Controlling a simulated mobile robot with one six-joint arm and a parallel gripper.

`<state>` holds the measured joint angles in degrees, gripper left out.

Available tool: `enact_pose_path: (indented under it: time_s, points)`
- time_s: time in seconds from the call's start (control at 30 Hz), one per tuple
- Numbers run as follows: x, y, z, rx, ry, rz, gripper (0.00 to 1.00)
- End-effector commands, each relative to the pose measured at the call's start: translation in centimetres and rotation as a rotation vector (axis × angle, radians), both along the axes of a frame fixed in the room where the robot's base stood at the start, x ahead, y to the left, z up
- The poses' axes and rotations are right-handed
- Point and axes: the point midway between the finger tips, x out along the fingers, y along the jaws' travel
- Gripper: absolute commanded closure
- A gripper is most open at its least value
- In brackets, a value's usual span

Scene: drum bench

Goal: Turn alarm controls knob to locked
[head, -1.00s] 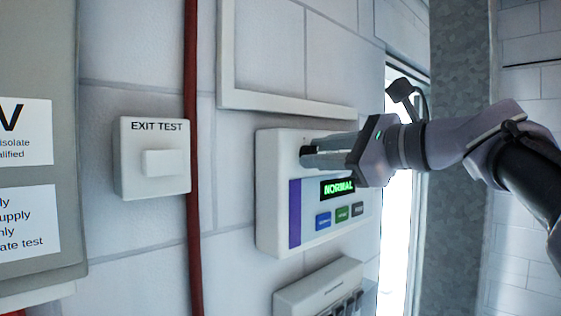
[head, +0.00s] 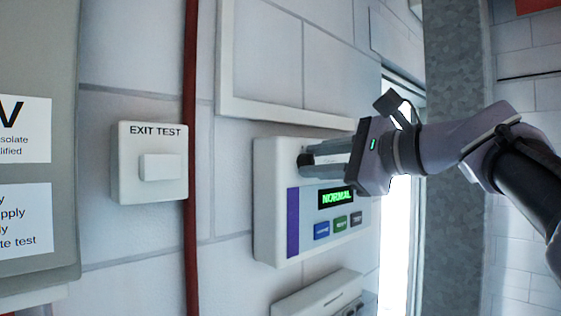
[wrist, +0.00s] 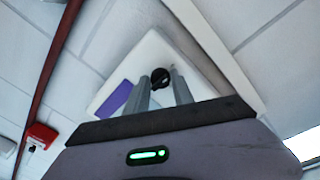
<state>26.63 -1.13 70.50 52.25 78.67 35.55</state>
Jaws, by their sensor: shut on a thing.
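A white alarm control panel (head: 270,215) with a purple stripe is mounted on the wall. Its green display (head: 336,197) reads NORMAL. My gripper (head: 306,163) reaches in from the right, with its fingertips at the panel's upper part. In the wrist view the black round knob (wrist: 160,77) sits between the two grey fingertips, which are shut on it. In the head view the knob (head: 305,159) shows only as a dark edge at the fingertips. Any labels around the knob are hidden or too small to read.
Blue, green and dark buttons (head: 340,223) lie below the display. An EXIT TEST switch (head: 160,167) and a red pipe (head: 190,220) are to the left. A white box (head: 318,295) is below the panel, and a raised white frame (head: 285,112) is above it.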

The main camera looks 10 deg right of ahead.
Motion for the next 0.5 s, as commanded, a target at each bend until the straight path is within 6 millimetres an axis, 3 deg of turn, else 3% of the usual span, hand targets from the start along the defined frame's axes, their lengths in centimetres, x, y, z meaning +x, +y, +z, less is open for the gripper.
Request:
enact_pose_path:
  time_s: [0.07, 0.1, 0.2, 0.5]
  points:
    - [-0.07, 0.03, 0.24, 0.0, -0.005, 0.0, 1.0]
    - [-0.07, 0.03, 0.24, 0.0, -0.005, 0.0, 0.67]
    - [-0.06, 0.03, 0.19, 0.001, -0.004, 0.0, 0.51]
    - [-0.1, -0.08, 0.09, 0.001, -0.001, -0.001, 0.51]
